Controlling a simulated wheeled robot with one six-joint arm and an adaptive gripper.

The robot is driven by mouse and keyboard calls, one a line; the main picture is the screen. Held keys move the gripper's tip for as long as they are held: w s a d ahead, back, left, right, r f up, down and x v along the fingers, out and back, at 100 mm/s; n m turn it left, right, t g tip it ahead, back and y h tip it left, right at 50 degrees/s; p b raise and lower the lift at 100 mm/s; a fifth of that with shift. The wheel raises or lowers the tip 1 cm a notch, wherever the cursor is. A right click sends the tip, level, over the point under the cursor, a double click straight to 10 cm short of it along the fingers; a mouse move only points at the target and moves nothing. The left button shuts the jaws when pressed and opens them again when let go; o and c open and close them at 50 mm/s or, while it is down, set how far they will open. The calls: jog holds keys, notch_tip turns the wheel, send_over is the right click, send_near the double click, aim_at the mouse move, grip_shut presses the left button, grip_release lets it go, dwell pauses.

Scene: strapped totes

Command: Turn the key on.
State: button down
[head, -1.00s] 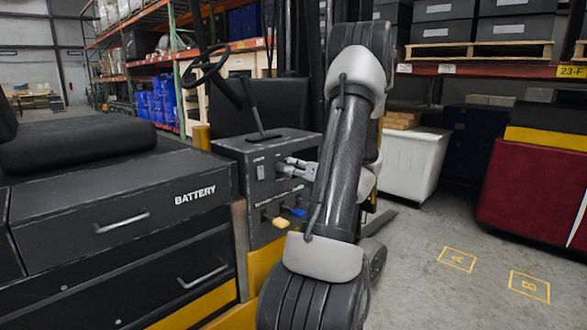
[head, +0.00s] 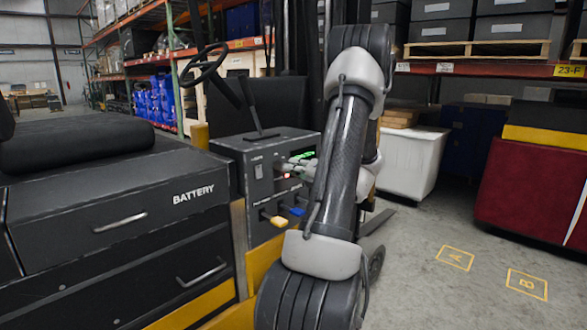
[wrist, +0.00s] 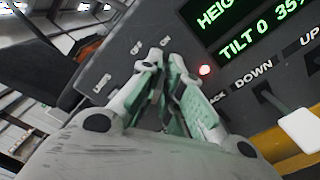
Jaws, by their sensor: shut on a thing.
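The black control panel (head: 262,195) of the forklift stands left of my arm in the head view. My gripper (head: 283,168) reaches its face from the right. In the wrist view my gripper (wrist: 162,66) has its fingertips closed together against the panel (wrist: 125,50), just below the OFF and ON labels. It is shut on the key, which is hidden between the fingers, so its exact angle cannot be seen. The display (wrist: 252,30) is lit green with height and tilt readings. A red light (wrist: 205,71) glows beside it.
A yellow knob (head: 280,222) and a blue knob (head: 297,211) stick out below my gripper. A white knob (wrist: 301,128) is close at right in the wrist view. A steering wheel (head: 205,66) and a lever (head: 252,103) rise behind the panel. Floor at right is open.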

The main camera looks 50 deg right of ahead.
dwell(0.3)
jog(key=c, duration=1.6)
grip_release()
jog(key=shift+s, duration=0.1)
jog(key=s, duration=1.1)
jog(key=shift+s, duration=0.4)
